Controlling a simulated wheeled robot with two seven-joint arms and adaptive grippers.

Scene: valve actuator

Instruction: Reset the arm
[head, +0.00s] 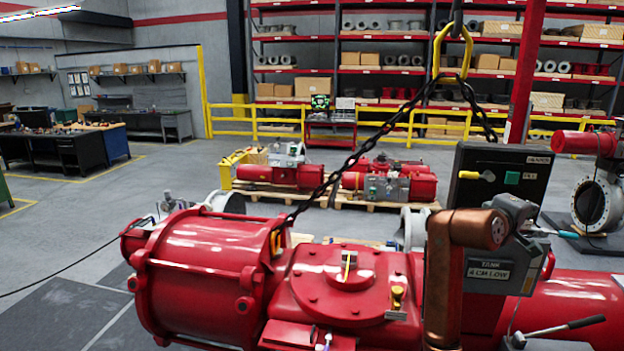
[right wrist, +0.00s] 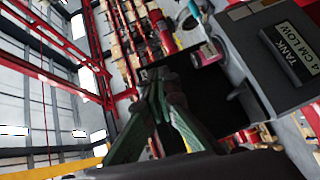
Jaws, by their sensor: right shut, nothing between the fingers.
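The large red valve actuator (head: 345,285) fills the lower middle of the head view. My right gripper (head: 520,212) is in front of the panel, partly hidden by my copper-coloured arm. In the right wrist view its greenish fingers (right wrist: 162,78) are shut and empty. My left gripper is not in view.
A black chain (head: 370,140) hangs from a yellow hook link (head: 453,50) and slopes down to the actuator. A lever (head: 565,327) with a dark grip is at lower right. Other red actuators (head: 390,183) sit on pallets behind. Open floor lies at left.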

